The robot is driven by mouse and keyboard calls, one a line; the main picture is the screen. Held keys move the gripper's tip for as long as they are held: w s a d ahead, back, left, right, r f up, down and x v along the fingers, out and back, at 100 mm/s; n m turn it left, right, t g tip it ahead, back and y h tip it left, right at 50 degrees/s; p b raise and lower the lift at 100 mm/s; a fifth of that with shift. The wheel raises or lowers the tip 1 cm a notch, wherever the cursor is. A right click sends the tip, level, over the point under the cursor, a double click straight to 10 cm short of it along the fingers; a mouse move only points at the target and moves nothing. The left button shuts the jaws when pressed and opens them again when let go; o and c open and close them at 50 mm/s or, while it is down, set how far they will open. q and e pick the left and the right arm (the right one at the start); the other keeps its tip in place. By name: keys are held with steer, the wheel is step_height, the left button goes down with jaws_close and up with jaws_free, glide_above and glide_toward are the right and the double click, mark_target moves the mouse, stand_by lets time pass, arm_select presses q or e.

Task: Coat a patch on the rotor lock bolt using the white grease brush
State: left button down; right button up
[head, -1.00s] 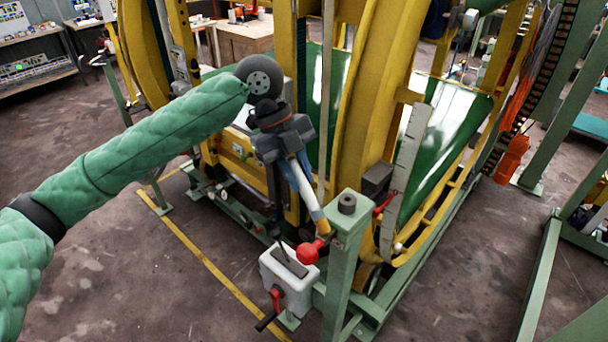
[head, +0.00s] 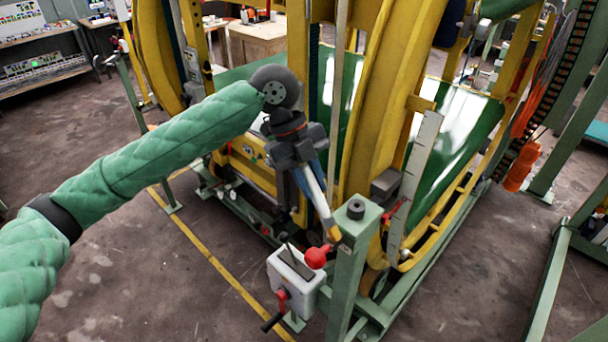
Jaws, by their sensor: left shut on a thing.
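My left gripper (head: 306,166) comes in from the left, points down and is shut on a slim brush with a white handle (head: 317,197). The brush tilts down to the right, and its yellowish lower end (head: 333,234) is beside the green post, left of its top. I cannot tell if this end touches anything. A dark cylinder (head: 355,209), perhaps the rotor lock bolt, stands on the green post (head: 350,270). I cannot tell for certain which part is the bolt. No coated patch can be made out. My right gripper is not in view.
A red ball knob (head: 316,257) and a white box (head: 295,280) with a red-and-black lever are close below the brush. The yellow ring frame (head: 372,110) rises behind, with a pale ruler-like strip (head: 419,165) to its right. Floor is open at the lower left.

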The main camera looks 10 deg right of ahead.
arm_select(q)
steer(key=shift+s+d+f, duration=0.1)
steer(key=shift+s+d, duration=0.3)
steer(key=shift+s, duration=0.15)
steer(key=shift+r+p, duration=2.15)
steer(key=shift+r, duration=0.9)
steer(key=shift+w, duration=0.1)
steer(key=shift+r+p, duration=1.05)
steer(key=shift+r, duration=0.5)
steer(key=shift+f, duration=0.1)
